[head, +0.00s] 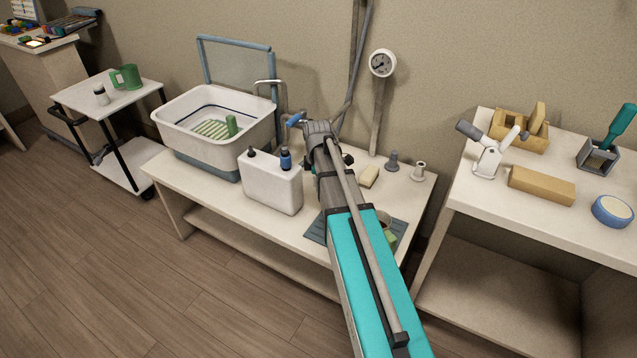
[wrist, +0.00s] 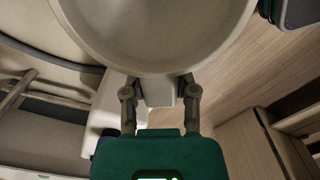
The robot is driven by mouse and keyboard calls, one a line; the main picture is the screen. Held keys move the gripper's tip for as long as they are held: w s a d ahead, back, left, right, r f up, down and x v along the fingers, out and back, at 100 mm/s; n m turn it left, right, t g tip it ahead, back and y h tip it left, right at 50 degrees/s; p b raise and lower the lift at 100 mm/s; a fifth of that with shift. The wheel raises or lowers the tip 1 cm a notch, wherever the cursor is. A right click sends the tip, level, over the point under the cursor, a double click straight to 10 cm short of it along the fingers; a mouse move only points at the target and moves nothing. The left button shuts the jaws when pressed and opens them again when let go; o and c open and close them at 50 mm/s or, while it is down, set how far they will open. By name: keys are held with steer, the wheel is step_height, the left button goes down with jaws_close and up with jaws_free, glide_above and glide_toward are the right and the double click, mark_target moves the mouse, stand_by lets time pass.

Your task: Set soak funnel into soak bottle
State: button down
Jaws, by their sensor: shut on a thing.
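In the wrist view my gripper (wrist: 160,88) is shut on a short pale tab. The tab joins a wide, round, cream-coloured piece, which I take to be the soak funnel (wrist: 155,35); it fills the top of that view. In the head view I cannot make out the funnel or my fingertips; my own arm covers that area.
A white basin (head: 185,135) with a green rack stands at the bench's left. A higher table (head: 465,190) stands at the right. Open floor (head: 110,270) lies in front.

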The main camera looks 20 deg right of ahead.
steer(key=shift+c, duration=1.5)
jaws_free()
steer(key=shift+o, duration=1.3)
steer(key=shift+r+p, duration=2.25)
